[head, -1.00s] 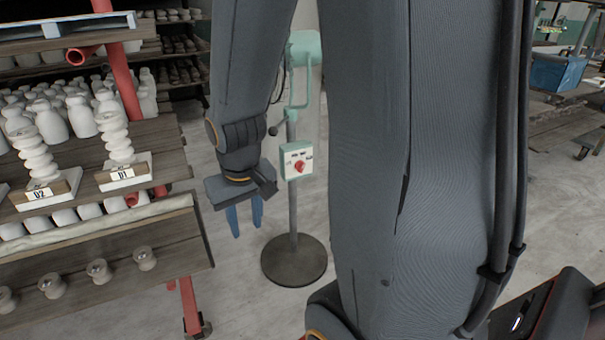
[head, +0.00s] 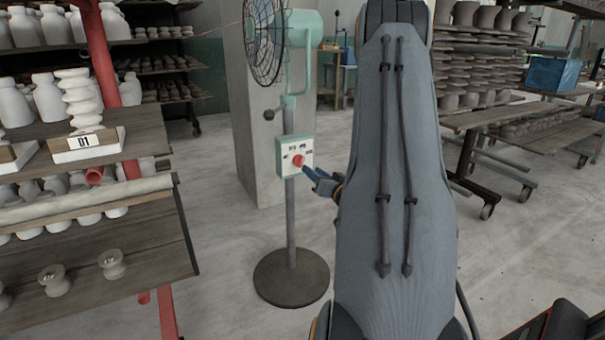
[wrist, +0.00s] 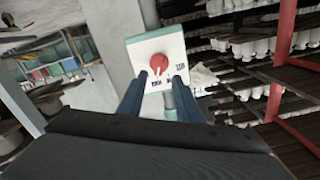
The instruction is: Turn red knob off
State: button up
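The red knob (head: 298,160) sits on the front of a pale control box (head: 284,165) on the stand of a green fan (head: 268,35). In the wrist view the round red knob (wrist: 158,62) shows a white pointer mark, with printed labels around it on the box face (wrist: 175,45). My gripper (head: 307,170) has its blue fingers reaching toward the knob from the right in the head view. In the wrist view my gripper (wrist: 160,78) is open, its two fingers apart on either side just below the knob. I cannot tell whether they touch it.
The fan's pole rises from a round dark base (head: 291,276). A concrete pillar (head: 255,120) stands behind it. Wooden shelves with pottery (head: 150,225) stand at the left, and a rack of ware (head: 480,75) at the right.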

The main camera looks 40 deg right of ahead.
aim_at(302, 161)
jog(key=b+x, duration=0.1)
jog(key=x, duration=0.6)
jog(key=shift+w+d+r, duration=0.1)
jog(key=shift+w+d, duration=0.1)
jog(key=shift+w, duration=0.1)
grip_shut()
